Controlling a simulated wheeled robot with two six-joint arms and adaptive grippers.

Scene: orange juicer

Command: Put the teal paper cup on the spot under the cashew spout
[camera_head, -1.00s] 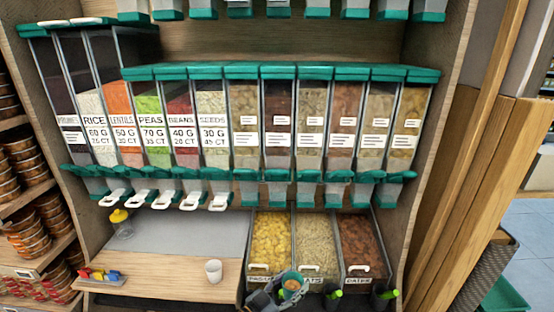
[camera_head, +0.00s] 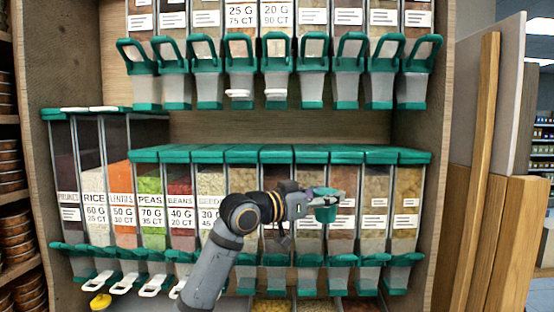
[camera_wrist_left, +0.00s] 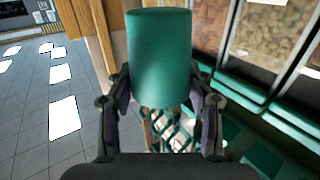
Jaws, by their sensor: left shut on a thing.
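The teal paper cup (camera_head: 326,210) is held in front of the lower row of bins, right of centre in the head view. My left gripper (camera_head: 311,204) comes from the left and is shut on it. In the left wrist view the cup (camera_wrist_left: 160,58) stands between the two fingers (camera_wrist_left: 160,103), which touch its sides. No cashew name can be read. Two upper bins, marked 25 G 75 CT (camera_head: 241,16) and 20 G 80 CT (camera_head: 275,14), have their names cut off by the top edge. White tabs (camera_head: 239,94) show at their spouts. My right gripper is out of view.
The lower bins (camera_head: 150,190) and their spouts (camera_head: 130,282) run behind my left arm. The upper spouts (camera_head: 345,90) jut out above the cup. Wooden boards (camera_head: 478,150) stand at the right. The counter is mostly below the picture.

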